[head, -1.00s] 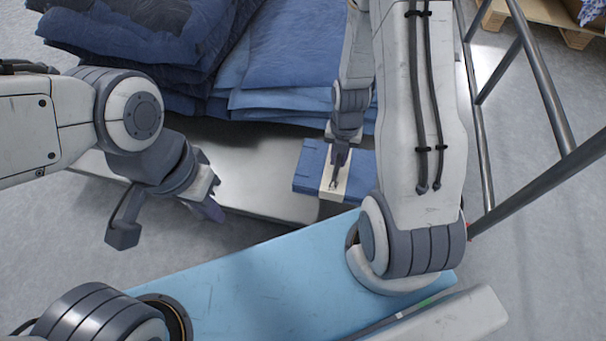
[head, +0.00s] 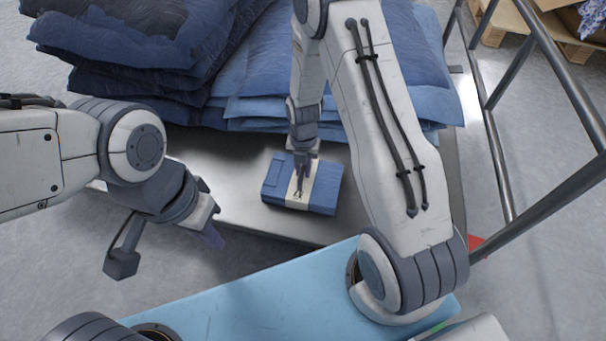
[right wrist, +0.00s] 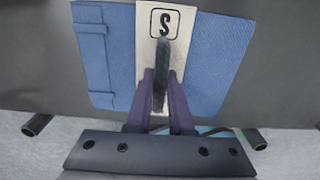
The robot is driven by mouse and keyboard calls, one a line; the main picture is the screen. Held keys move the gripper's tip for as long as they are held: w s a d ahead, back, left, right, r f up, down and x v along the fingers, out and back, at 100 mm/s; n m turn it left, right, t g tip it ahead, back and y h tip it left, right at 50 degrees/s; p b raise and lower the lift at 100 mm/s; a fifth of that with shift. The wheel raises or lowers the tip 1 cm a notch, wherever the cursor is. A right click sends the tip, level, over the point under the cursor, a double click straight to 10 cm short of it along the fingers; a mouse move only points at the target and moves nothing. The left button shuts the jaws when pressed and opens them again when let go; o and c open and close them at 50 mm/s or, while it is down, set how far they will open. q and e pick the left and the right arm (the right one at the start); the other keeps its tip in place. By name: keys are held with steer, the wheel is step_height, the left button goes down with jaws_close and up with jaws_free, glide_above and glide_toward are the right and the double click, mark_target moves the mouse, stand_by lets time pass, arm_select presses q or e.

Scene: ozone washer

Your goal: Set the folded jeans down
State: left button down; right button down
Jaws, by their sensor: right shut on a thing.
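The folded jeans (head: 328,191) are a flat blue bundle with a cream band, seen over the bare front of the metal platform. In the right wrist view the jeans (right wrist: 218,55) lie flat, and the band (right wrist: 168,22) bears an "S". My right gripper (head: 298,190) is shut on the jeans at the band; its purple fingers show in the right wrist view (right wrist: 160,92). Whether the bundle touches the platform cannot be told. My left gripper (head: 212,236) hangs empty to the left, off the platform's front edge; its finger gap is unclear.
Stacks of folded jeans (head: 265,60) fill the back of the platform (head: 215,165). A grey metal rail frame (head: 545,70) stands at the right. A pallet (head: 515,20) with a box lies beyond it. Bare platform lies left of the held bundle.

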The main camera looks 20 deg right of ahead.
arm_select(q)
steer(key=shift+f, duration=0.2)
arm_select(e)
steer(key=shift+f, duration=0.3)
steer(key=shift+f, duration=0.2)
steer(key=c, duration=0.8)
jaws_free()
steer(key=shift+r, duration=0.15)
